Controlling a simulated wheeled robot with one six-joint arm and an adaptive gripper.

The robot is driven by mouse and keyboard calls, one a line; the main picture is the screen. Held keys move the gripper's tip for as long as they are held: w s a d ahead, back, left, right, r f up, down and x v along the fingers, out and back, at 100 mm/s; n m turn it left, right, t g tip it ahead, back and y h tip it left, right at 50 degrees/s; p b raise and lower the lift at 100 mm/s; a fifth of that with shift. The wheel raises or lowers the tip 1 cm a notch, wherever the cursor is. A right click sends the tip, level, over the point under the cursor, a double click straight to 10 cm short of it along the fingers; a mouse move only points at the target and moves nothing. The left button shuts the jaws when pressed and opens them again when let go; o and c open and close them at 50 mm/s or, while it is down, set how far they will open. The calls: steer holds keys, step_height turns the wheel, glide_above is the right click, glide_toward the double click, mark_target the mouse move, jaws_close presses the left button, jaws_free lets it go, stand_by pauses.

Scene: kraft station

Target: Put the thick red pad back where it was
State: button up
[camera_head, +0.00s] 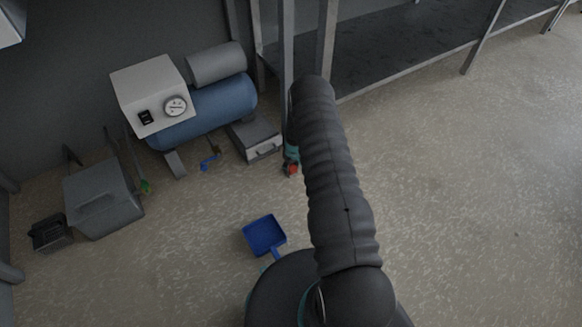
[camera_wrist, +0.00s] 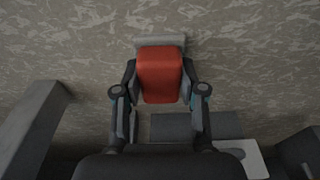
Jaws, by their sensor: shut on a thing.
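The thick red pad (camera_wrist: 160,75) is between the two fingers of my gripper (camera_wrist: 159,92) in the wrist view. My gripper is shut on it, with one finger on each side. A pale grey bar (camera_wrist: 160,42) shows at the far end of the pad; I cannot tell whether it is joined to it. In the head view the pad is a small red patch (camera_head: 292,169) at the tip of my gripper (camera_head: 291,157), above the floor. My arm hides part of the gripper there.
A grey box with a handled drawer (camera_head: 256,140) is just left of my gripper. A blue compressor (camera_head: 215,108) stands behind it. A metal post (camera_head: 287,60) and shelf (camera_head: 380,60) are near my arm. A blue dustpan (camera_head: 264,235) lies on the floor. The right floor is clear.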

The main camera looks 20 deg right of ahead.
steer(key=o, duration=1.1)
step_height(320, 180, up, 12)
steer(key=s+p, duration=0.1)
steer(key=s, duration=0.1)
step_height(320, 180, up, 18)
steer(key=t, duration=0.1)
glide_above(293, 169)
steer(key=a, duration=0.4)
steer(key=s+a+r, duration=0.2)
steer(key=s+r, duration=0.2)
steer(key=r, duration=0.5)
steer(key=s+a+r, duration=0.2)
steer(key=s+r, duration=0.2)
steer(key=r, duration=0.4)
steer(key=s+a+r+t, duration=0.1)
steer(key=s+r, duration=0.3)
steer(key=s, duration=0.5)
steer(key=s+a+r+m+t, duration=0.1)
steer(key=s+a+r, duration=0.2)
steer(key=s, duration=0.7)
steer(key=s+a+r+m+t, duration=0.1)
steer(key=s+a+r, duration=0.1)
steer(key=s+r, duration=0.5)
steer(key=s, duration=0.3)
steer(key=shift+r, duration=0.15)
